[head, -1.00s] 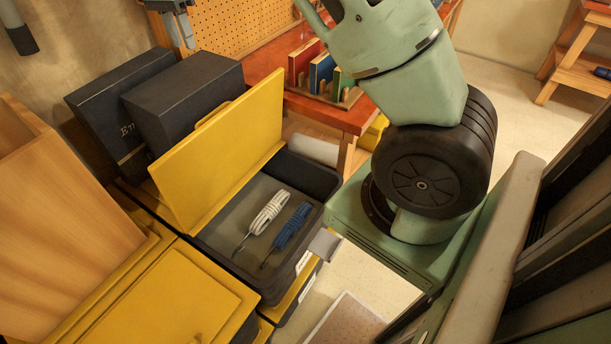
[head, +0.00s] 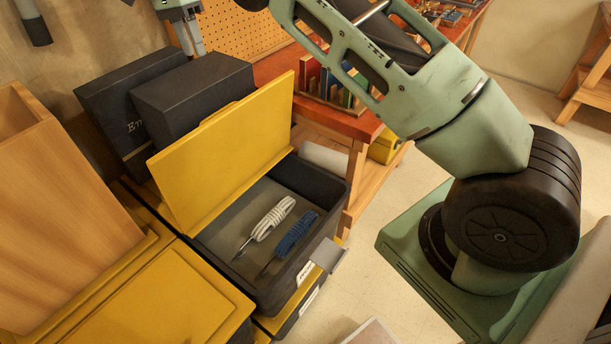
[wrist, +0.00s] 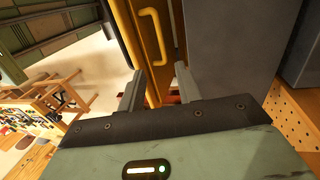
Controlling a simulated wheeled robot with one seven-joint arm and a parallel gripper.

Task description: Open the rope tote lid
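The rope tote (head: 322,232) is a dark bin at the centre of the head view. Its yellow lid (head: 225,150) stands raised, tilted back toward two dark boxes. A white rope coil (head: 272,219) and a blue rope coil (head: 296,233) lie inside. My gripper (head: 190,42) is at the top left of the head view, beyond the lid and apart from it. In the wrist view my gripper (wrist: 158,88) has its two fingers spread with nothing held. A yellow panel with a handle (wrist: 153,38), apparently the lid, shows beyond the fingertips.
Two dark boxes (head: 190,95) stand behind the lid. A closed yellow lid (head: 165,300) and a wooden box (head: 55,210) are at the left. A red-topped bench (head: 350,122) with upright panels stands behind. Bare floor (head: 375,265) shows right of the tote.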

